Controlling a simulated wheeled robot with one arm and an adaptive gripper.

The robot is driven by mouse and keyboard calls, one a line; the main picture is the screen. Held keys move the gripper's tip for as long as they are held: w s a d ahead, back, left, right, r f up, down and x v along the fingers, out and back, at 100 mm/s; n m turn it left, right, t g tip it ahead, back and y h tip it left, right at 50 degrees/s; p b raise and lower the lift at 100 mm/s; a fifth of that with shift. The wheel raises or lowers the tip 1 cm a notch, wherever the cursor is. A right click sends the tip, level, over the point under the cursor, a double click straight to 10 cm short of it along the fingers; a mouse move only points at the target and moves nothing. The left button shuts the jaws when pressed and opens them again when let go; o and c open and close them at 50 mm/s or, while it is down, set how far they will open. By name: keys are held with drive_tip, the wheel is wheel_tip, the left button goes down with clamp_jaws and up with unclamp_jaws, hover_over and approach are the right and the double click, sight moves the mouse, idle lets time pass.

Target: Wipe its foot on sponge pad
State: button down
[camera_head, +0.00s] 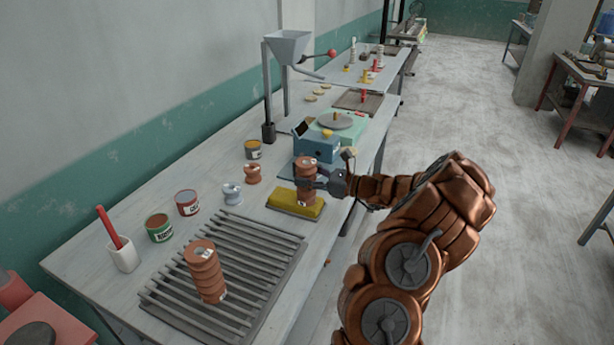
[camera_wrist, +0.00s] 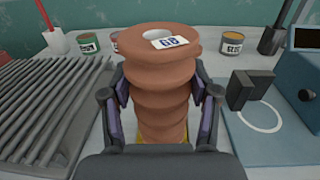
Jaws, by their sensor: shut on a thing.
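The piece is upright between the fingers (camera_wrist: 160,112) in the wrist view, where the clay piece (camera_wrist: 155,85) fills the middle. The yellow sponge pad (camera_head: 295,203) lies on the table directly below it. The foot of the piece is at or just over the pad; I cannot tell whether they touch. In the wrist view the pad is mostly hidden behind the piece.
A slatted rack (camera_head: 225,275) in front holds another ribbed clay piece (camera_head: 205,272). Green (camera_head: 159,228) and red (camera_head: 188,203) tins and a white cup (camera_head: 122,255) stand at left. A blue machine (camera_head: 315,146) stands behind my gripper.

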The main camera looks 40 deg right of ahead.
drive_tip(key=shift+b+x, duration=0.3)
drive_tip(key=shift+x, duration=3.55)
drive_tip(key=shift+d, duration=0.15)
drive_tip(key=shift+p+v, duration=0.95)
drive_tip(key=shift+v, duration=3)
drive_tip(key=shift+a, duration=0.2)
drive_tip(key=shift+b+x, duration=0.7)
drive_tip(key=shift+x, duration=3.2)
drive_tip(key=shift+w+d, duration=0.1)
drive_tip(key=shift+d, duration=0.05)
drive_tip(key=shift+r, duration=0.15)
wheel_tip(320, 180, up, 7)
drive_tip(key=p, duration=0.3)
drive_tip(key=shift+p, duration=0.4)
